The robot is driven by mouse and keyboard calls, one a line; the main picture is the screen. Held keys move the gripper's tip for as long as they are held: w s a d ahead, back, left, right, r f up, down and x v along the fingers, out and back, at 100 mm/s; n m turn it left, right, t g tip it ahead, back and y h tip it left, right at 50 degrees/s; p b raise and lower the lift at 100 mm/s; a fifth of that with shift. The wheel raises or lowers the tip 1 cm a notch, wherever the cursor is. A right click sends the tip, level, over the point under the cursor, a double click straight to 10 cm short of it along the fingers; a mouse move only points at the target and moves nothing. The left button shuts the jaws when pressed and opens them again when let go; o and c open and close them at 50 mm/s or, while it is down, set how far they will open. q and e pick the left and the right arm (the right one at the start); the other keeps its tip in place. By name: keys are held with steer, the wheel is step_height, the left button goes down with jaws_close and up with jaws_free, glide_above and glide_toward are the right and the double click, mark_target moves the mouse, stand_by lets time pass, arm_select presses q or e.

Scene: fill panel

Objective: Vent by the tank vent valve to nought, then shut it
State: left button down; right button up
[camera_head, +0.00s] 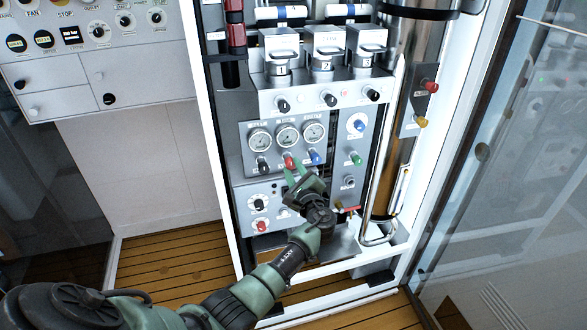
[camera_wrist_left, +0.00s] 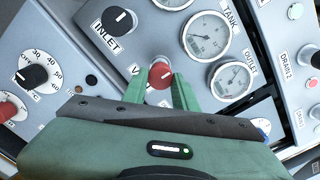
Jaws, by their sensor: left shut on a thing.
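The red vent valve knob (camera_head: 289,160) is in the middle of a row of knobs under three round gauges. In the left wrist view the red knob (camera_wrist_left: 160,74) sits between the green fingertips of my left gripper (camera_wrist_left: 158,84), which is shut on it; the gripper (camera_head: 292,169) shows from above in the head view. A label starting with V beside the knob is partly hidden by a finger. The tank gauge (camera_wrist_left: 207,36) is above right of the knob; its dark needle shows, but the value is too small to read. My right gripper is out of view.
A black inlet knob (camera_wrist_left: 119,20) is left of the red one and a blue knob (camera_head: 314,157) right of it, both close. The outlet gauge (camera_wrist_left: 231,80) is close on the right. A polished vertical pipe (camera_head: 387,130) and a glass pane (camera_head: 490,200) stand to the right.

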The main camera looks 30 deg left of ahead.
arm_select(q)
steer(key=shift+r, duration=0.15)
steer(key=c, duration=1.1)
jaws_free()
steer(key=shift+a, duration=0.1)
steer(key=b+v, duration=0.1)
steer(key=v, duration=0.6)
steer(key=shift+s+d, duration=0.25)
steer(key=shift+d, duration=0.05)
